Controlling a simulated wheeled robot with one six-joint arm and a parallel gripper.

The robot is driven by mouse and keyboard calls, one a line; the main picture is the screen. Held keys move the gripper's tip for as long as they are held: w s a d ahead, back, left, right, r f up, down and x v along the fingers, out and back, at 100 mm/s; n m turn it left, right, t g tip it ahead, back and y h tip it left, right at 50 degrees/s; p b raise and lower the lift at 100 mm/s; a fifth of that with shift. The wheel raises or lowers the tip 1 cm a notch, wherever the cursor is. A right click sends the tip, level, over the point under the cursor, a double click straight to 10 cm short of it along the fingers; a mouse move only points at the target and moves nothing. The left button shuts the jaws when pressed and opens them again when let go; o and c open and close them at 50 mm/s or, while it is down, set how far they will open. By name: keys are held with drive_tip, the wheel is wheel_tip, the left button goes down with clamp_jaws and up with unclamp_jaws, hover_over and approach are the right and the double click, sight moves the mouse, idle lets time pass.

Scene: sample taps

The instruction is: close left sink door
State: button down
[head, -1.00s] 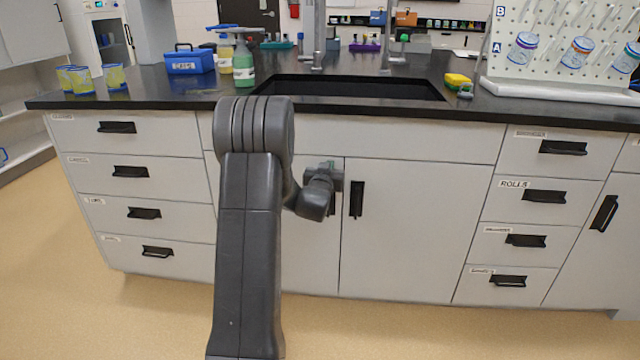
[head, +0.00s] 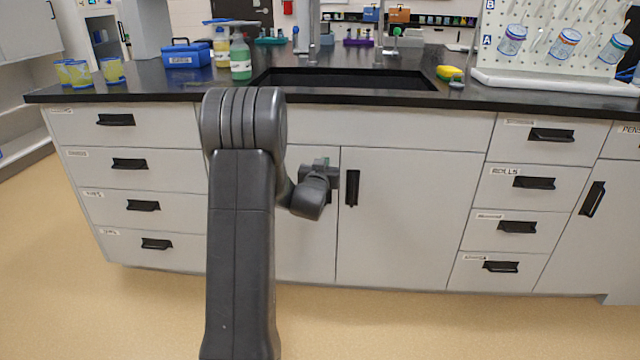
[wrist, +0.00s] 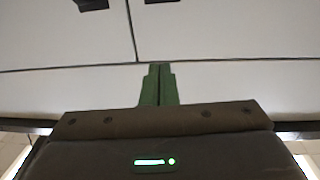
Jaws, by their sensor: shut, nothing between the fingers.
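The left sink door (head: 308,250) is a light grey panel under the sink, partly hidden behind my arm in the head view. It looks flush with the cabinet front, with a thin seam between it and the right sink door (head: 410,220). My gripper (head: 325,165) is in front of the left door's upper right part, by its dark handle, which is mostly hidden. In the wrist view, which looks upside down, the green fingers (wrist: 159,85) are shut together and empty. Their tips show near the seam along the doors' top; I cannot tell whether they touch.
The dark counter (head: 150,90) overhangs the cabinet above my gripper. Drawers with black handles flank the sink doors. The right door's handle (head: 352,188) stands out just right of my gripper. The floor (head: 400,325) in front is clear.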

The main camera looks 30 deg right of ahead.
drive_tip(key=p+v, duration=0.1)
drive_tip(key=v, duration=0.7)
drive_tip(key=shift+s+f, duration=0.2)
drive_tip(key=shift+s, duration=0.15)
drive_tip(key=shift+d, duration=0.1)
